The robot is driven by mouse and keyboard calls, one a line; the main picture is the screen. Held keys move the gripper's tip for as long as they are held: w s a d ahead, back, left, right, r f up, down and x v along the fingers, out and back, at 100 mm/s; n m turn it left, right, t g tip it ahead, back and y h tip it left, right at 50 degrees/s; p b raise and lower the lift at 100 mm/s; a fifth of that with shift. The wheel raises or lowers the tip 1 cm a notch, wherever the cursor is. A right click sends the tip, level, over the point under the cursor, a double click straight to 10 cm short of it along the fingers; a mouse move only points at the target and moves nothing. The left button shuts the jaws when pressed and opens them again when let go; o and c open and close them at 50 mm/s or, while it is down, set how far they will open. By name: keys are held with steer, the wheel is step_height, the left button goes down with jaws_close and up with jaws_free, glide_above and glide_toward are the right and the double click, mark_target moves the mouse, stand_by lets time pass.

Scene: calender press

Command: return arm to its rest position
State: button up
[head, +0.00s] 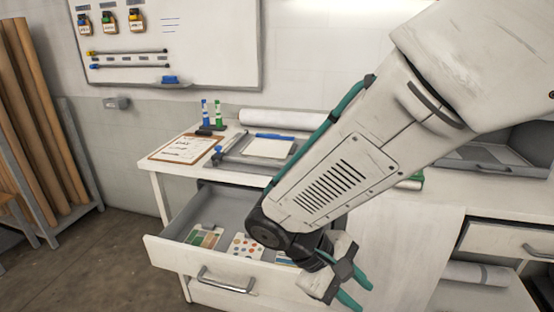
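My arm reaches in from the upper right of the head view. My gripper (357,290) hangs at its lower end, in front of the white bench and just right of the open drawer. Its two teal fingers are spread apart, with nothing visible between them. The open drawer (165,252) holds several flat cards, one with coloured dots (246,246) and one with colour bands (204,237). My wrist covers the drawer's right part.
The bench top (165,155) carries a clipboard (184,149), a grey tray with paper (268,148), markers (211,113) and a white roll (283,119). A whiteboard (210,50) hangs behind. Brown rolls (35,120) stand at left. The floor at lower left (95,265) is clear.

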steer(key=s+d+r+m+t+y, duration=0.3)
steer(key=s+d+r+m+y, duration=0.5)
steer(key=d+r, duration=0.4)
steer(key=shift+d+r+m+y, duration=0.2)
steer(key=shift+d+m+y, duration=0.1)
steer(key=shift+d+m, duration=0.1)
